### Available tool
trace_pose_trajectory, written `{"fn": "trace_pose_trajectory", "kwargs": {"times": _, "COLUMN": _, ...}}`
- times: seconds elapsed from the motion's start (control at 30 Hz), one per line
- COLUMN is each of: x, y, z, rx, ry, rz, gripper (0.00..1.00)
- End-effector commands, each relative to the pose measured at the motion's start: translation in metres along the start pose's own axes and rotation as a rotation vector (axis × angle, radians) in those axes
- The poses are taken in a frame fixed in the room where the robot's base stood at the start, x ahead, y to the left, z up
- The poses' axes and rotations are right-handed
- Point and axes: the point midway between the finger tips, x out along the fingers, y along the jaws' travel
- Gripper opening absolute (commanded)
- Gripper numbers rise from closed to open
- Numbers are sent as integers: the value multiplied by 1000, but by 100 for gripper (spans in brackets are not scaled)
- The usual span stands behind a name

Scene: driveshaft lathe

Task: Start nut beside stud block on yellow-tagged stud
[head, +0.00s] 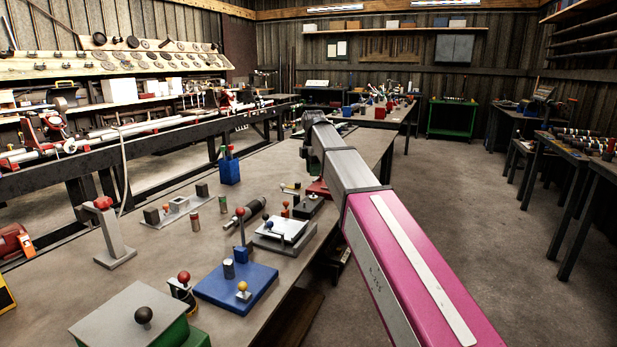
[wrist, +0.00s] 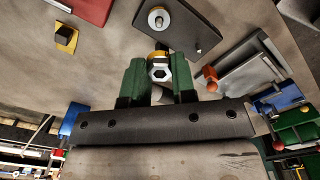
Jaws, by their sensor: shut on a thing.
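In the wrist view my gripper (wrist: 161,76) has two green fingers shut on a silver hex nut (wrist: 159,72). A yellow ring (wrist: 158,55) shows just beyond the nut between the fingertips. I cannot tell whether the nut touches a stud there. The dark stud block (wrist: 182,38) lies under and past the fingertips. It bears a stud with a pale washer (wrist: 157,18) and a small round spot at its right. Part of it is hidden by my fingers. In the head view the dark block (head: 308,208) shows beside my arm, which hides my gripper.
A grey tray (wrist: 240,80) with an orange-red knob (wrist: 210,73) lies right of the block. A red block (wrist: 88,10) and a yellow plate (wrist: 67,42) lie left. In the head view a blue plate (head: 214,292) and blue bin (head: 229,172) stand on the bench.

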Motion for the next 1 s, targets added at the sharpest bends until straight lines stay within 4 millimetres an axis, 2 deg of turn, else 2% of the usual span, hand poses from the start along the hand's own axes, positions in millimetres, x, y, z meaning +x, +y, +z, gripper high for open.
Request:
{"fn": "trace_pose_trajectory", "kwargs": {"times": 0.57, "x": 5, "y": 1, "z": 1, "rx": 1, "ry": 0, "rz": -1, "gripper": 2}}
{"fn": "trace_pose_trajectory", "kwargs": {"times": 1.0, "x": 38, "y": 1, "z": 1, "rx": 1, "ry": 0, "rz": -1, "gripper": 2}}
